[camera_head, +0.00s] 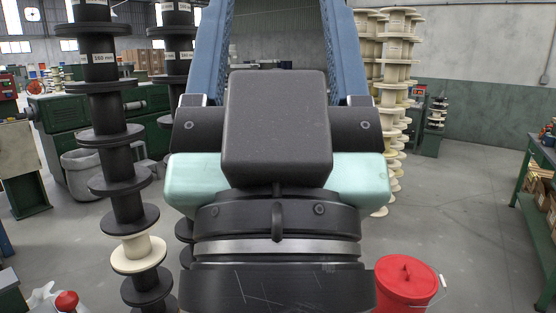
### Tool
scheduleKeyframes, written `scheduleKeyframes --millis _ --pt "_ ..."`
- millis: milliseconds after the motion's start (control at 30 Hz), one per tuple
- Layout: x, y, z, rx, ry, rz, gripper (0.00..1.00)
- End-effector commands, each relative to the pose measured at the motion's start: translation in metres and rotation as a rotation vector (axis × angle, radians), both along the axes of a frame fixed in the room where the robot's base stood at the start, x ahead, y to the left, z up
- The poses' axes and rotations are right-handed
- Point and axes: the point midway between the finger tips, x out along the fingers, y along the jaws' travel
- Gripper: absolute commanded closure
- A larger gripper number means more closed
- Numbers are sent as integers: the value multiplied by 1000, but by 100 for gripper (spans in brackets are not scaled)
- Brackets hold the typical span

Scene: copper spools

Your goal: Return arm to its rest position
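My own arm fills the middle of the head view, with black and pale green links close to the camera. My gripper does not show in this view. The arm's links hide much of the floor and background straight ahead. I cannot tell from this view what, if anything, my gripper holds.
Stacked black spools (118,174) stand close on the left, with a cream spool (138,254) low in the stack. Tall cream spool stacks (394,75) stand behind my arm. A red lidded bucket (405,283) is at lower right. Green workbench (540,170) at right edge; floor between is clear.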

Motion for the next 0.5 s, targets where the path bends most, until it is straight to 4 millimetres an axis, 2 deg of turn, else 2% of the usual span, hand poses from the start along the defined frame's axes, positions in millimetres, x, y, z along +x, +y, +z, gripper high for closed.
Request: scheduleKeyframes --millis 33,200,333,500 --pt "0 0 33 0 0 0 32" --pt "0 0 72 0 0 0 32" --pt "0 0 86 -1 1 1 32" --pt "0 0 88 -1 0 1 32"
